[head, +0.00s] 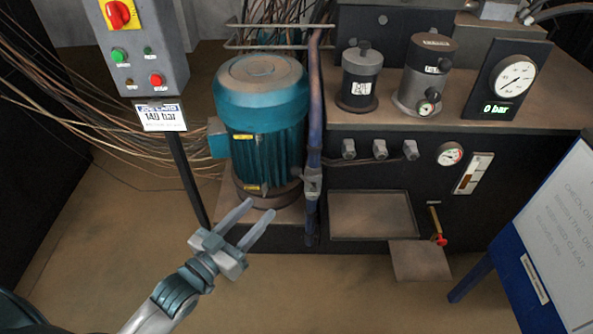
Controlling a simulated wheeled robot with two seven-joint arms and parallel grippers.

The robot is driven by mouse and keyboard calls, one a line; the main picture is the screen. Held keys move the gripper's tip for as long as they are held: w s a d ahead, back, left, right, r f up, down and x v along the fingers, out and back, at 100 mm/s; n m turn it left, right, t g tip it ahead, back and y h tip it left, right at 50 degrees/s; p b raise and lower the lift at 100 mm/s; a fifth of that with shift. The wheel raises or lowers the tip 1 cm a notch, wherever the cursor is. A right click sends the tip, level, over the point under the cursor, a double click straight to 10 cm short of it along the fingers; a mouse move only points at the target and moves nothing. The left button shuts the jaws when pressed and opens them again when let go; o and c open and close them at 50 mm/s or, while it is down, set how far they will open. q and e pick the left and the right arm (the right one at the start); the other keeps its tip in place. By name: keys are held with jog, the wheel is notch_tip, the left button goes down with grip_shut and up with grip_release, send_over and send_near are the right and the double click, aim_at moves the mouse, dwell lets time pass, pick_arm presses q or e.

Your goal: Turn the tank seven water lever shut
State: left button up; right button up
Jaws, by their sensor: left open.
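No label reading tank seven can be made out. A small valve with a red part (440,240) and a thin yellowish stem (434,219) sits low on the front of the dark machine cabinet (370,226), right of centre; I cannot tell whether it is the water lever or how it is set. My left gripper (260,208) is open and empty, its two fingers pointing up and right in front of the blue motor's base. It is well left of the red valve and touches nothing that I can see. My right gripper is not in view.
A blue motor (262,125) stands behind my left gripper. A grey control box (142,55) with a red knob is at upper left, on a post. A gauge block (510,82) reads 0 bar. A blue-framed sign (555,235) stands at right. The front floor is clear.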

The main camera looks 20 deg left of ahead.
aim_at(293, 174)
pick_arm(q)
jog(key=b+x, duration=0.1)
jog(key=x, duration=1.5)
jog(key=shift+w+f, duration=0.1)
jog(key=shift+w+d, duration=0.1)
jog(key=shift+w, duration=0.45)
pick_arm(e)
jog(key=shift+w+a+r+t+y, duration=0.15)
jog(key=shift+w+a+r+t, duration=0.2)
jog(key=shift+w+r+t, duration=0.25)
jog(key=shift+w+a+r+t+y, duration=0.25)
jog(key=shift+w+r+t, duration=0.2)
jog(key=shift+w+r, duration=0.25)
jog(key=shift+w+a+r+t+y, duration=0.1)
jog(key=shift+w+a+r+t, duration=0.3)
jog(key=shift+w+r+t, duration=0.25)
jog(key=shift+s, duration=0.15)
pick_arm(q)
jog(key=shift+b, duration=0.3)
grip_shut()
